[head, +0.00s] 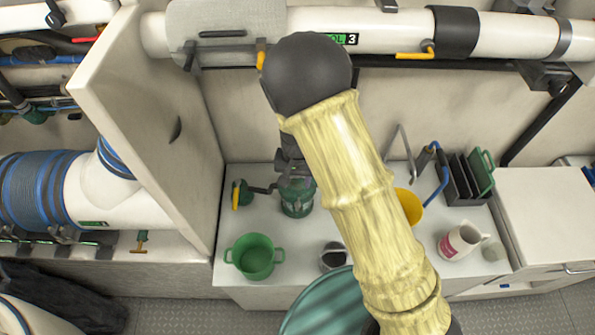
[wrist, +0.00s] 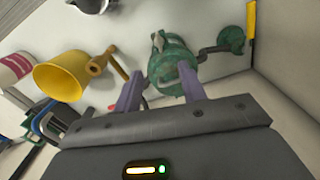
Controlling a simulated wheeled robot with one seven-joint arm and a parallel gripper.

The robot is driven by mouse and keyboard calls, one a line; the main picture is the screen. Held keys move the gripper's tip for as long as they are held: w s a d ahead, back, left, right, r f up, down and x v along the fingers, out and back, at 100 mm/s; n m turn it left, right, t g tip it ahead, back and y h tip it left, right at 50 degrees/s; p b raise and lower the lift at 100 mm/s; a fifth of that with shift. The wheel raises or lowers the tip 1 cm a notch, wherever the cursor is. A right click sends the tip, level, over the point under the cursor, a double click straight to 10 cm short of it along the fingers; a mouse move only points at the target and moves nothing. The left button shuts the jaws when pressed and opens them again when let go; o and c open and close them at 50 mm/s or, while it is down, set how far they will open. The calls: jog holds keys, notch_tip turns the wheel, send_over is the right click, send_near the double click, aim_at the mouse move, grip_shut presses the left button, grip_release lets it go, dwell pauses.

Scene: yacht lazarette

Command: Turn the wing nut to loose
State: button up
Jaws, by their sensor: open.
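A green cast device (head: 297,199) stands on the white counter, with a side crank ending in a yellow grip (head: 237,195). In the wrist view the green device (wrist: 172,52) is just beyond my gripper (wrist: 161,72), and its crank reaches right to the yellow grip (wrist: 251,30). My gripper is open, with its two purple fingers apart and pointing at the near end of the device. I cannot tell if they touch it. I cannot make out a separate wing nut; the fingers may hide it. In the head view my arm covers part of this area.
A green pot (head: 255,258) and a dark cup (head: 333,257) stand near the counter's front. A yellow vessel (head: 409,205), a white jug (head: 460,242) and a dark rack (head: 466,180) are to the right. A partition wall (head: 150,120) closes the left side; white pipes (head: 385,32) run above.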

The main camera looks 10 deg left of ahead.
notch_tip(320, 180, up, 4)
jog(key=shift+r, duration=0.1)
jog(key=shift+d, duration=0.1)
dwell(0.5)
jog(key=s+d+r+t, duration=0.1)
jog(key=d+r, duration=0.3)
jog(key=d, duration=0.4)
jog(key=s+d+r, duration=0.4)
jog(key=d, duration=0.5)
jog(key=s+d+r+t, duration=0.1)
jog(key=s+d+r, duration=0.2)
jog(key=d, duration=0.5)
jog(key=shift+d+r+m+t+b, duration=0.3)
jog(key=shift+d+r+m+b, duration=0.1)
jog(key=shift+r, duration=0.15)
jog(key=shift+c, duration=0.4)
